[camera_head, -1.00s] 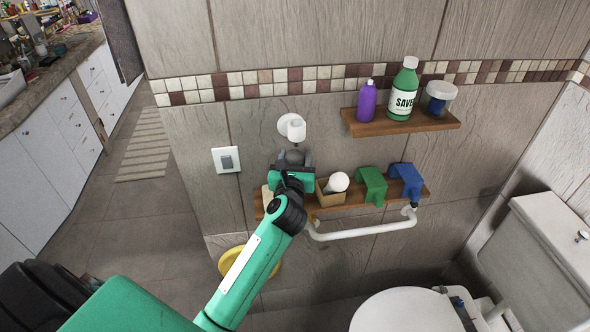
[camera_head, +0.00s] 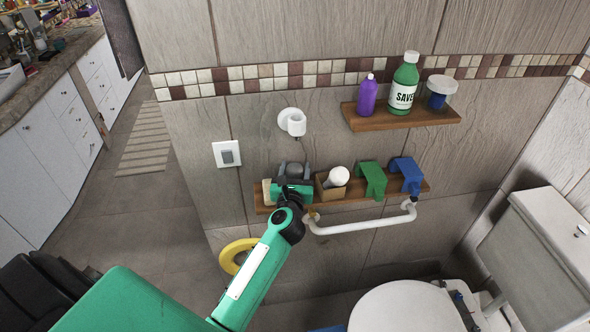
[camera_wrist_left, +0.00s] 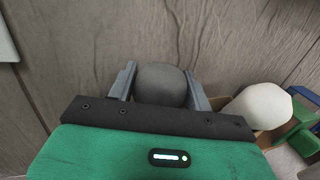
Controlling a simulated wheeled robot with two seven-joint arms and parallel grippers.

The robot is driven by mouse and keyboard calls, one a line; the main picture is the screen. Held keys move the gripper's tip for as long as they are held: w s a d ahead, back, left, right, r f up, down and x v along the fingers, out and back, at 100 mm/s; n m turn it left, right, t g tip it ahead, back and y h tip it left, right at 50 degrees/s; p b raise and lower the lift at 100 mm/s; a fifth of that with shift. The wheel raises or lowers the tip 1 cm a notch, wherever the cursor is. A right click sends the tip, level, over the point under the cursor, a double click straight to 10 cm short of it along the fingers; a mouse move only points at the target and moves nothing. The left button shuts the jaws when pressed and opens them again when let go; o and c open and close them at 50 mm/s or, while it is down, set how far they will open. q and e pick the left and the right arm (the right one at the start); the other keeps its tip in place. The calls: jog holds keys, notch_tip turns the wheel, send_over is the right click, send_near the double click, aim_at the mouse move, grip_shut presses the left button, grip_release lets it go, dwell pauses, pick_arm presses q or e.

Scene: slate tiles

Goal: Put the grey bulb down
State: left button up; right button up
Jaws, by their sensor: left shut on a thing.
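The grey bulb (camera_wrist_left: 161,84) sits between the two fingers of my left gripper (camera_wrist_left: 163,88) in the left wrist view. In the head view the bulb (camera_head: 295,168) shows as a dark round top between the fingers of my left gripper (camera_head: 294,172). The gripper is shut on it, over the left part of the lower wooden shelf (camera_head: 337,202). The gripper hides the bulb's lower part, so I cannot tell whether it touches the shelf. My right gripper is not in view.
A white bulb (camera_head: 337,177) sits in a small cardboard box (camera_head: 331,192) just right of my gripper. Green (camera_head: 372,178) and blue (camera_head: 407,173) holders stand farther right on the shelf. An empty white wall socket (camera_head: 293,122) is above. A white rail (camera_head: 360,229) runs below the shelf.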

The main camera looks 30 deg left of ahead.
pick_arm(q)
jog(key=o, duration=0.8)
jog(key=shift+f, duration=0.1)
jog(key=shift+o, duration=0.2)
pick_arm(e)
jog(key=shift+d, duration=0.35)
pick_arm(q)
jog(key=shift+r, duration=0.25)
jog(key=b+v, duration=0.2)
jog(key=v, duration=1)
jog(key=shift+b, duration=0.35)
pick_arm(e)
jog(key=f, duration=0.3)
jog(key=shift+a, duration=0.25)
pick_arm(q)
jog(key=shift+f, duration=0.25)
